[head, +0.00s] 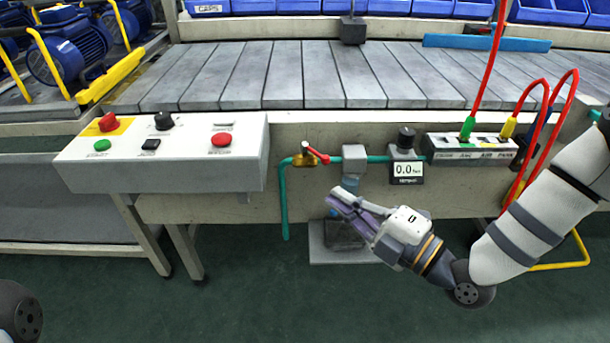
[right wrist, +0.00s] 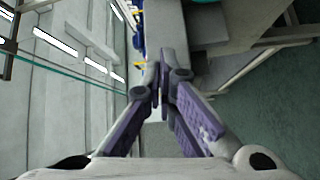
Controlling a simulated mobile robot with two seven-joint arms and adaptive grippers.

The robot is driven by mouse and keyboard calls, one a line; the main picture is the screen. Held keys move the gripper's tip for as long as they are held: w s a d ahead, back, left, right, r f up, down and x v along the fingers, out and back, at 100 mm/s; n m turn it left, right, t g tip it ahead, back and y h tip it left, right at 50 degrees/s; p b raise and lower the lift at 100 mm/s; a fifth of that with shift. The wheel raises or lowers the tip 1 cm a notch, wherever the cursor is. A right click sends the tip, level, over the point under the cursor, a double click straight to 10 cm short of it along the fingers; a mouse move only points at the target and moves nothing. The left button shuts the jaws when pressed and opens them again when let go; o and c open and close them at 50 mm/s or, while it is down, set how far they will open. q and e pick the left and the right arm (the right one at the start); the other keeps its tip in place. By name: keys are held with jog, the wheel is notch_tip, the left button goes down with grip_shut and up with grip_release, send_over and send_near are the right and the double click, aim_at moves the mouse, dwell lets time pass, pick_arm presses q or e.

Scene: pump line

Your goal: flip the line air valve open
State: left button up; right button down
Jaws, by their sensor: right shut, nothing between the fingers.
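The line air valve is a brass body (head: 303,160) with a short red lever (head: 318,155), set in the teal air pipe (head: 283,200) on the front of the conveyor frame. The lever points right and slightly down in the head view. My right gripper (head: 333,200) is below and to the right of the valve, apart from it. Its purple-padded fingers are shut and empty, pointing up and left. The fingers also show in the right wrist view (right wrist: 163,88), where I cannot make out the valve. My left gripper is not in view.
A control box (head: 165,175) with buttons juts out left of the valve. A grey regulator block (head: 354,160) and a gauge reading 0.0 (head: 407,169) sit to its right. A socket block (head: 470,148) with red hoses is farther right. The slatted conveyor (head: 330,75) lies behind.

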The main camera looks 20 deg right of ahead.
aim_at(315, 153)
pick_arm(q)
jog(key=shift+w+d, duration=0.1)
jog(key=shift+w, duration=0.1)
pick_arm(e)
jog(key=shift+w+d, duration=0.1)
jog(key=shift+w, duration=0.05)
jog(key=f+b+x, duration=0.1)
jog(key=x, duration=0.9)
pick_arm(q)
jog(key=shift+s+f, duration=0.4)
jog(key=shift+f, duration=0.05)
pick_arm(e)
jog(key=shift+w+d, duration=0.15)
jog(key=shift+d, duration=0.8)
jog(key=shift+w+d, duration=0.15)
jog(key=shift+d, duration=0.8)
